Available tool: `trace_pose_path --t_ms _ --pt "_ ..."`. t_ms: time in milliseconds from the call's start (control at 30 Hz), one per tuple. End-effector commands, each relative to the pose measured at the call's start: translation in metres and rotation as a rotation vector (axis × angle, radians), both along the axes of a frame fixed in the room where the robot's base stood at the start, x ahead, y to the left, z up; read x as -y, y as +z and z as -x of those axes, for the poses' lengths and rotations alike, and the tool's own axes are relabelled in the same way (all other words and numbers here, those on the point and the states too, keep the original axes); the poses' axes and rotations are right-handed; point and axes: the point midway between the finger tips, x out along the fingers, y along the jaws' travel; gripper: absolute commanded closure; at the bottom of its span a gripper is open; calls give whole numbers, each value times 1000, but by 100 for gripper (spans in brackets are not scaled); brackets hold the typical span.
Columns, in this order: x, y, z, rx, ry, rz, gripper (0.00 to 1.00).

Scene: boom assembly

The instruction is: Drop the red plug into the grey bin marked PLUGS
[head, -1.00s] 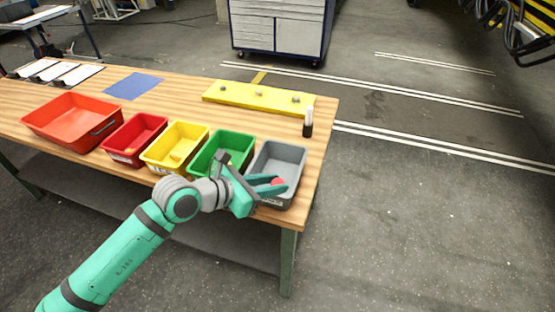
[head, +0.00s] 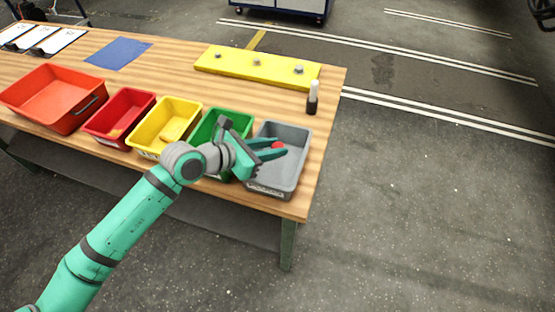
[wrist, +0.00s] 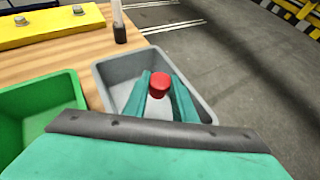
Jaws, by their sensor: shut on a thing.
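The red plug (wrist: 159,83) is held between the two teal fingers of my gripper (wrist: 160,95) in the wrist view. In the head view the plug (head: 278,146) shows as a small red spot between the fingertips of my gripper (head: 280,149). The grey bin (head: 291,180) stands at the right end of the row of bins, with a label on its front that is too small to read. In the wrist view the fingers and plug appear over the grey bin (wrist: 104,72). The plug's lower part is hidden, and its exact height over the bin is hard to tell.
A green bin (head: 222,117) adjoins the grey bin, with yellow (head: 178,107), red (head: 119,110) and larger orange-red (head: 60,90) bins further left. A yellow board (head: 258,68) and a dark-and-white bottle (head: 313,99) stand behind. The table's right edge is close.

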Motion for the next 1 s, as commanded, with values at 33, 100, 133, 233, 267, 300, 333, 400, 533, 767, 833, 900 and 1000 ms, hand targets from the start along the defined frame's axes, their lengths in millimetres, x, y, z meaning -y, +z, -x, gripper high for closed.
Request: trace_pose_path --t_ms 33,100,133,233,267,300,333,400,533,767,833,900,1000 --pt "0 -5 0 -2 1 0 97" --pt "0 -11 0 -1 0 -1 97" --pt "0 -13 0 -1 0 -1 97" --pt "0 -18 0 0 0 0 97" --pt "0 -19 0 -1 0 1 97" --pt "0 -20 0 -1 0 1 97" --pt "0 -20 0 -1 0 1 97" --pt "0 -21 0 0 1 0 97" --pt "-1 -21 0 0 2 0 97" --pt "-1 -20 0 0 2 0 54" --pt "-1 -20 0 0 2 0 54" --pt "-1 -20 0 -1 2 -1 54" --pt "-3 -20 1 -1 2 -1 54"
